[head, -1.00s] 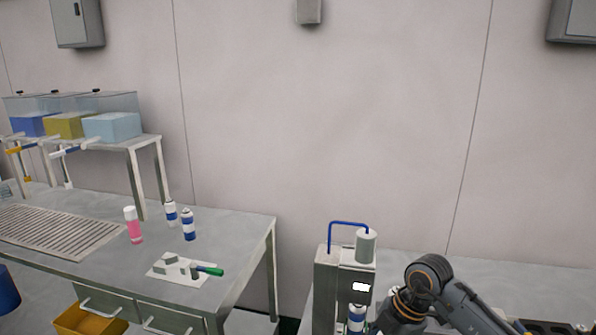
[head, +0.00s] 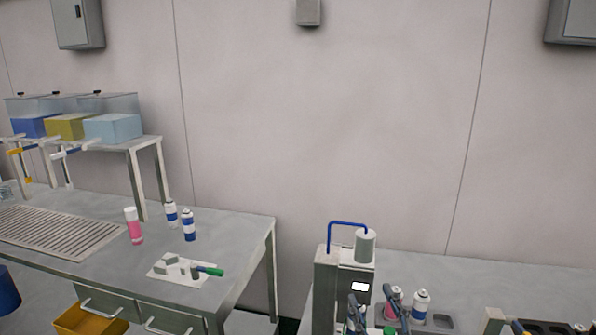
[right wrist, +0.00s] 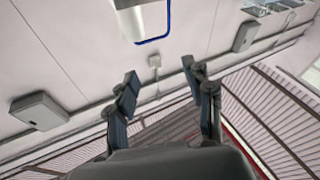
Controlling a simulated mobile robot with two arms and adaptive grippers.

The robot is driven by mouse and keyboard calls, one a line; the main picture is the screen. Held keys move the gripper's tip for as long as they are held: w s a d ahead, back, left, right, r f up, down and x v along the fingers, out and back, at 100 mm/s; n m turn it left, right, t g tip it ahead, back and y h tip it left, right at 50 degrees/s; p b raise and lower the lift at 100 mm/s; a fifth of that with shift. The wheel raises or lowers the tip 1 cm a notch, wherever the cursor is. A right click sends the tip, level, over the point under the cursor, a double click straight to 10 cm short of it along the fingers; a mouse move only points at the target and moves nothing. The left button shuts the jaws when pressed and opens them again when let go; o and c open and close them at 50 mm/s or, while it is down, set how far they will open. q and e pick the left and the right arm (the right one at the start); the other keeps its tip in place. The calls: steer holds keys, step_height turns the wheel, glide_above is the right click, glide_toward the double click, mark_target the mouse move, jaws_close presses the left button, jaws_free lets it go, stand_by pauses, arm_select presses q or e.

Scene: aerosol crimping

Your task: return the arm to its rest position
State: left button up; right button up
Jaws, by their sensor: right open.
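My right gripper (head: 369,300) shows at the bottom of the head view, fingers pointing up, in front of the crimping machine (head: 328,292). Its fingers are spread with nothing between them in the right wrist view (right wrist: 158,75). The machine has a grey column, a blue tube (head: 347,223) and a grey cylinder (head: 366,246) on top. The gripper hides part of the machine's lower front, so I cannot tell whether a can stands there. My left gripper is out of view.
A blue-and-white can (head: 421,303) and a pink-and-white can (head: 397,293) stand close to the right of my gripper, by a slotted holder (head: 441,321).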

steer(key=s+d+f+m+g+h, duration=0.2)
steer(key=s+d+f+g+h, duration=0.15)
steer(key=f, duration=0.45)
steer(key=s+d+f+m+g+h, duration=0.3)
steer(key=s+d+f+g, duration=0.15)
steer(key=f, duration=0.35)
steer(key=s+a+f+n+g+y, duration=0.1)
steer(key=s+f+g, duration=0.35)
steer(key=s, duration=0.45)
steer(key=s+f+n+g+y, duration=0.1)
steer(key=s+f+g, duration=0.35)
steer(key=s, duration=0.55)
step_height(320, 180, down, 27)
steer(key=s+g, duration=0.1)
steer(key=s, duration=0.1)
steer(key=s+d+f+g, duration=0.1)
steer(key=s+d+f, duration=0.1)
steer(key=s+f, duration=1.4)
steer(key=shift+s+d, duration=0.3)
steer(key=shift+d, duration=0.05)
